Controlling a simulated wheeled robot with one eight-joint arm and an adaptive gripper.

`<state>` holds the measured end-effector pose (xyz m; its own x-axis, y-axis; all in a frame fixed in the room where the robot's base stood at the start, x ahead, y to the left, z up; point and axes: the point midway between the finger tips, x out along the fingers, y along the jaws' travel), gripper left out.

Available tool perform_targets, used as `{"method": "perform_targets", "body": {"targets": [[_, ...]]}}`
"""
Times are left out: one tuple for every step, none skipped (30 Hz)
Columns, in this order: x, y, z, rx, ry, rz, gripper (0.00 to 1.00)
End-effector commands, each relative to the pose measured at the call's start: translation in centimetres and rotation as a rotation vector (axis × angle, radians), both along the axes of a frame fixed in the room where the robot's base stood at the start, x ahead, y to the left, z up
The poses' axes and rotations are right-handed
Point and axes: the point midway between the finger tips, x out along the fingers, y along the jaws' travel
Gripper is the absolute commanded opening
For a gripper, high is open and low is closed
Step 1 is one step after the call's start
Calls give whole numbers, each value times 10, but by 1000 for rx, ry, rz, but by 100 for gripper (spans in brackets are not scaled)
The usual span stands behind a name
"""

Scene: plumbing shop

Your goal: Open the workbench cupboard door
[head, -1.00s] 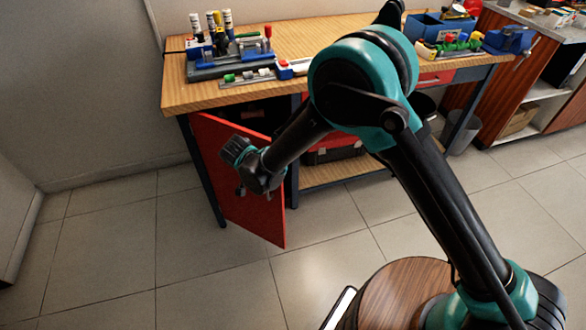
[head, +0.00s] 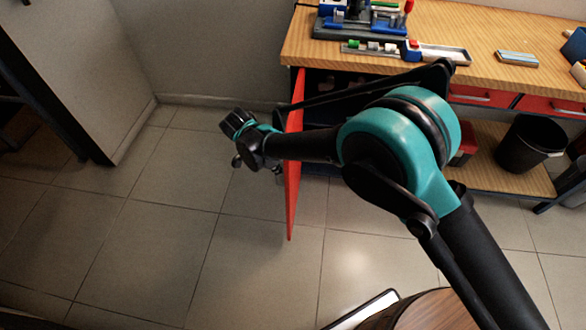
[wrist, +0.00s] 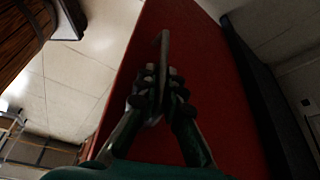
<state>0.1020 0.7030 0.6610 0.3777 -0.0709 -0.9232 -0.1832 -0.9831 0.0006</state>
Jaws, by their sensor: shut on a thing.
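The red workbench cupboard door (head: 292,190) stands swung well out from the bench and shows almost edge-on in the head view. Its red face (wrist: 185,40) fills the middle of the wrist view. My gripper (wrist: 160,85) is closed on the grey bar handle (wrist: 164,48) on that face. In the head view my arm reaches over the door, and my gripper is on its left side, with the finger contact largely hidden. The dark cupboard opening (head: 322,84) shows to the right of the door, partly hidden by my arm.
The wooden bench top (head: 450,25) carries a tool rack (head: 360,22), a parts tray (head: 440,54) and other items. A black bin (head: 527,145) stands on the lower shelf (head: 490,180). Tiled floor (head: 150,220) left of the door is clear, up to a pale wall.

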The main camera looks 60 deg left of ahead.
Motion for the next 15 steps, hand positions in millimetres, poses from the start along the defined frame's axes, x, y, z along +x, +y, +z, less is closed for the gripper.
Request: {"method": "perform_targets", "body": {"targets": [[-8, 2, 0, -5, 4, 4, 0], [-10, 3, -1, -5, 4, 4, 0], [-12, 5, -1, -6, 5, 5, 0], [-13, 6, -1, -6, 5, 5, 0], [-14, 7, -1, -6, 5, 5, 0], [-15, 8, -1, -6, 5, 5, 0], [-16, 8, -1, -6, 5, 5, 0], [-16, 8, -1, -5, 6, 5, 0], [-16, 9, -1, -6, 6, 6, 0], [-17, 9, -1, -6, 6, 6, 0], [-17, 9, -1, -6, 6, 6, 0], [-17, 9, -1, -6, 6, 6, 0], [-17, 9, -1, -6, 6, 6, 0], [-17, 9, -1, -7, 6, 5, 0], [-17, 9, -1, -6, 7, 5, 0]]}}
